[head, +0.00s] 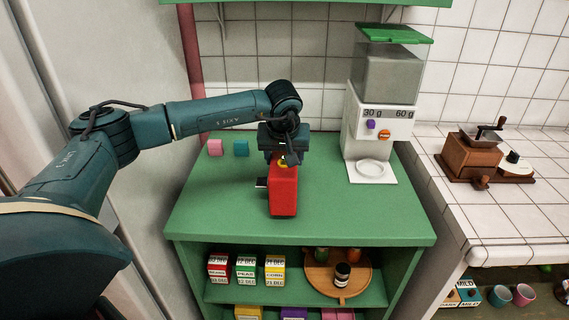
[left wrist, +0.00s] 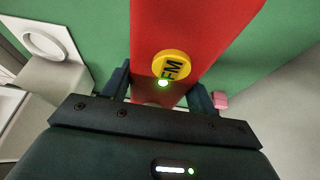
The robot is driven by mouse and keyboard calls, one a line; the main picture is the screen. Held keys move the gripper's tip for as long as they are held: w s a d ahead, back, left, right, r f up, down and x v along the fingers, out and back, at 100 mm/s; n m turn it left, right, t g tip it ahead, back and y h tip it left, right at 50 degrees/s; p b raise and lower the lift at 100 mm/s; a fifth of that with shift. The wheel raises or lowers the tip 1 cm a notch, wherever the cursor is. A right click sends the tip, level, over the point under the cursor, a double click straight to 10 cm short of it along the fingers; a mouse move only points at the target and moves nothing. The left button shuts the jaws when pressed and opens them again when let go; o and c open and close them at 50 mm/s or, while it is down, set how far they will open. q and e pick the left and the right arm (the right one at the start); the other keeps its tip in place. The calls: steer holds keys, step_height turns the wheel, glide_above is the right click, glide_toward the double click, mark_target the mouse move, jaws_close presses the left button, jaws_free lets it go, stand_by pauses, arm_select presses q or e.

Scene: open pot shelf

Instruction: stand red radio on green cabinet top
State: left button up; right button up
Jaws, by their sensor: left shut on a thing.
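The red radio (head: 283,193) is upright at the middle of the green cabinet top (head: 340,212). Whether its base touches the top is hard to tell. My left gripper (head: 283,160) is above it, shut on its upper part. In the left wrist view the radio (left wrist: 190,25) shows a yellow FM knob (left wrist: 172,65), and the fingers of my left gripper (left wrist: 160,92) sit on both sides of it. My right gripper is not in view.
A white dispenser (head: 378,120) stands at the back right of the top. Pink (head: 215,147) and teal (head: 241,148) blocks lie at the back left. A wooden grinder (head: 470,155) is on the tiled counter. The top's front right is clear.

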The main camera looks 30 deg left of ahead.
arm_select(q)
step_height(320, 180, down, 2)
steer(key=shift+f, duration=0.1)
steer(key=shift+f, duration=0.15)
steer(key=o, duration=1.5)
